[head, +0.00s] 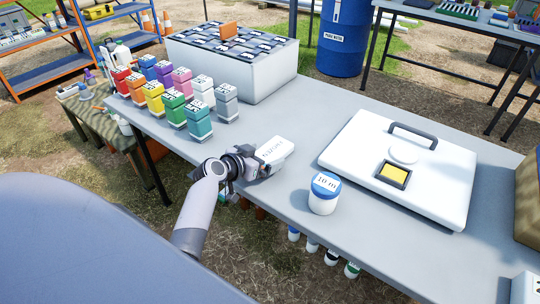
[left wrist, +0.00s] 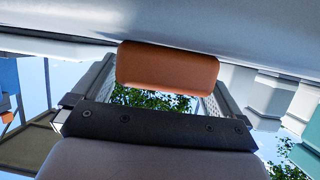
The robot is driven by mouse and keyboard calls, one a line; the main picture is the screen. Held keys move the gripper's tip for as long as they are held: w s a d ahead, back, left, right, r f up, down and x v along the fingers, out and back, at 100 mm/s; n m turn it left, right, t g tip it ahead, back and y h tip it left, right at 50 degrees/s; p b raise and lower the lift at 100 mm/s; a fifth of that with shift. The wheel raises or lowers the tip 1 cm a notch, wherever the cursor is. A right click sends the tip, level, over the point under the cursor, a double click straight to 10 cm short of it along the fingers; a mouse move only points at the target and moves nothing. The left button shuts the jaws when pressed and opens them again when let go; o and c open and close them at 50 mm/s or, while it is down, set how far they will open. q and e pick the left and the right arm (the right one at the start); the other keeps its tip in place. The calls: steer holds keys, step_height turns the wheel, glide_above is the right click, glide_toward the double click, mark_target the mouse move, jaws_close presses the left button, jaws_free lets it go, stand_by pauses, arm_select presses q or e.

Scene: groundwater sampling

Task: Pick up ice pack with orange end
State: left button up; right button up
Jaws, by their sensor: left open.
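A white ice pack (head: 275,150) with dark lettering lies on the grey table near its front edge. In the head view its near end is hidden by my left gripper (head: 260,166). In the left wrist view the orange end (left wrist: 167,66) shows between the two fingers of my left gripper (left wrist: 160,88). The fingers are open, one on each side of the orange end, with gaps visible beside it. I cannot tell whether either finger touches it. My right gripper is not in view.
A blue-lidded white jar (head: 323,194) stands to the right, before a large white lid (head: 405,165) with a handle. Several coloured bottles (head: 174,110) stand left of the ice pack. A white cooler box (head: 235,75) is behind them. The table (head: 310,120) between is clear.

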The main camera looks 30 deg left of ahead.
arm_select(q)
steer(key=c, duration=1.2)
steer(key=shift+w, duration=0.1)
steer(key=shift+r, duration=0.1)
